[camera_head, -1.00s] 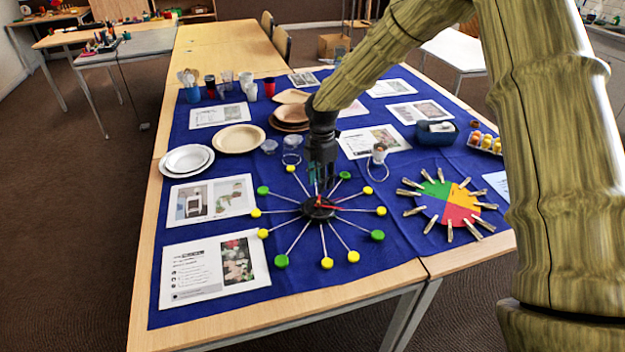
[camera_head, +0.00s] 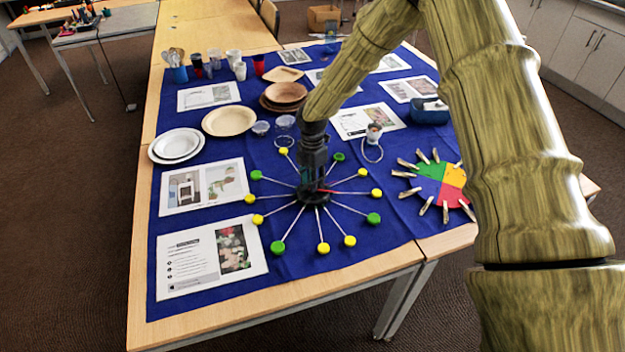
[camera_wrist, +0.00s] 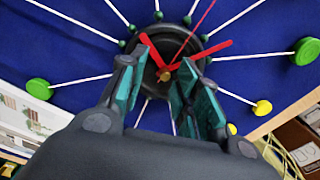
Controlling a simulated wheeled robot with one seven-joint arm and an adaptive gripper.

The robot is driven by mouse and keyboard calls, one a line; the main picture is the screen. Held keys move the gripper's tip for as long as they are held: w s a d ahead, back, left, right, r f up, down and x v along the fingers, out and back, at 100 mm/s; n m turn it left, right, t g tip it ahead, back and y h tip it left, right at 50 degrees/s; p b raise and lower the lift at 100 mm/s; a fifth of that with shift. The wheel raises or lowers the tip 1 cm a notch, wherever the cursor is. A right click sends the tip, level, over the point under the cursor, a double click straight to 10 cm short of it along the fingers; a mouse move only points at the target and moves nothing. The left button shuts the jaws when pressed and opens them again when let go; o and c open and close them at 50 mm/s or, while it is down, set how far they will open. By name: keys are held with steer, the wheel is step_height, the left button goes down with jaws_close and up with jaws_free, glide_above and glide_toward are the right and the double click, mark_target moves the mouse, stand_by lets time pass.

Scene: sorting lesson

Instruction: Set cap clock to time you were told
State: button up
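The cap clock (camera_head: 317,197) lies on the blue cloth: a black hub with white spokes ending in green and yellow caps. In the wrist view its hub (camera_wrist: 170,60) carries two thick red hands, one pointing up-left and one (camera_wrist: 210,50) pointing up-right, plus a thin red hand pointing steeply up-right. My gripper (camera_wrist: 160,72) is open, its teal-padded fingers apart on either side of the hub's centre. The left finger is close to the up-left hand's tip; I cannot tell whether they touch. In the head view my gripper (camera_head: 313,185) is down at the hub and hides part of it.
A colour wheel with clothespins (camera_head: 438,186) lies right of the clock. Printed sheets (camera_head: 210,258) lie to the left. Plates (camera_head: 178,145), cups (camera_head: 240,72) and a blue container (camera_head: 430,112) stand farther back. Bare cloth surrounds the spokes.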

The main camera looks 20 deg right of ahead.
steer(key=shift+f, duration=0.2)
steer(key=shift+s+d, duration=0.1)
steer(key=shift+s, duration=0.15)
steer(key=shift+s+r, duration=0.35)
steer(key=shift+s, duration=0.15)
steer(key=shift+w+f, duration=0.55)
steer(key=c, duration=0.7)
steer(key=shift+s+r, duration=0.3)
jaws_close()
steer(key=shift+w+f, duration=0.1)
